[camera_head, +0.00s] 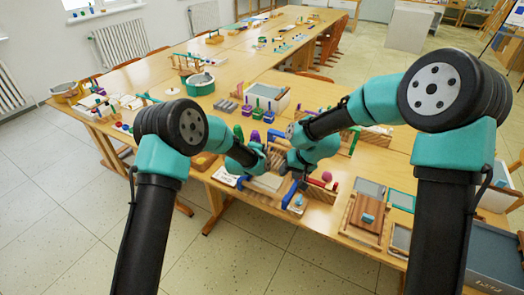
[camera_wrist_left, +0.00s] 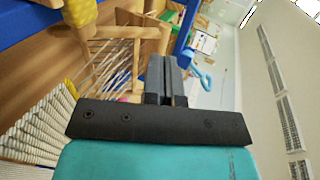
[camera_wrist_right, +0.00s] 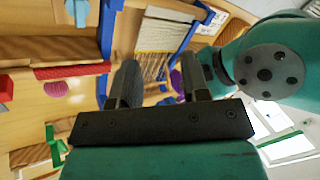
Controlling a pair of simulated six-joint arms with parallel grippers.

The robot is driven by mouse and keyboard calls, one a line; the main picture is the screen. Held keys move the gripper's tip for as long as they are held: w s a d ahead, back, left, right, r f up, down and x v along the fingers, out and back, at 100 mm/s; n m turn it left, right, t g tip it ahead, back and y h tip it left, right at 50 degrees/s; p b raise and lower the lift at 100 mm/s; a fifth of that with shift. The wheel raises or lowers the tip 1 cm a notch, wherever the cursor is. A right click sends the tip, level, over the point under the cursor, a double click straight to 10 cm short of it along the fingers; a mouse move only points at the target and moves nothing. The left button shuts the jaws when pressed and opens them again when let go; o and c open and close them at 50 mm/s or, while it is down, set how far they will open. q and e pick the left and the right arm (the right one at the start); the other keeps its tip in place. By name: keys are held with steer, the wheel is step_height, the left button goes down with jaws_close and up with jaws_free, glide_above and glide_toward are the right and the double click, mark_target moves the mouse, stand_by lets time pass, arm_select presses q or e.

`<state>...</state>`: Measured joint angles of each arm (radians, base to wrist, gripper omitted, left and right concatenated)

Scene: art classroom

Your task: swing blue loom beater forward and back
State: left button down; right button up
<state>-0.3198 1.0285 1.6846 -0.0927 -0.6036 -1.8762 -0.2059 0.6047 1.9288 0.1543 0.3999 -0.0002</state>
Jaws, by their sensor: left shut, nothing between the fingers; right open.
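A small wooden loom with pale warp threads stands at the near edge of the table, partly hidden by my arms; its threads (camera_wrist_right: 160,36) show in the right wrist view and, slanted, in the left wrist view (camera_wrist_left: 100,52). Blue bars (camera_wrist_right: 107,30) stand beside the threads, and one shows in the head view (camera_head: 290,194); I cannot tell which one is the beater. My right gripper (camera_wrist_right: 160,88) is open, with its fingers over the loom area and nothing seen between them. My left gripper (camera_wrist_left: 167,75) is shut and empty, beside the loom's wooden frame.
A wooden board with a light blue block (camera_head: 368,218) lies to the right. A red block (camera_head: 317,183) and a pink ball (camera_head: 327,176) are close to my right gripper. Purple and green items (camera_head: 255,113) stand behind. The floor in front is clear.

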steer(key=s+d+f+m, duration=0.1)
steer(key=s+d+f, duration=0.4)
steer(key=s+f, duration=0.7)
steer(key=s+d+f+m+g+h, duration=0.1)
steer(key=s+d+f, duration=0.4)
steer(key=s+f, duration=0.7)
steer(key=shift+d+f, duration=0.15)
steer(key=shift+d, duration=0.05)
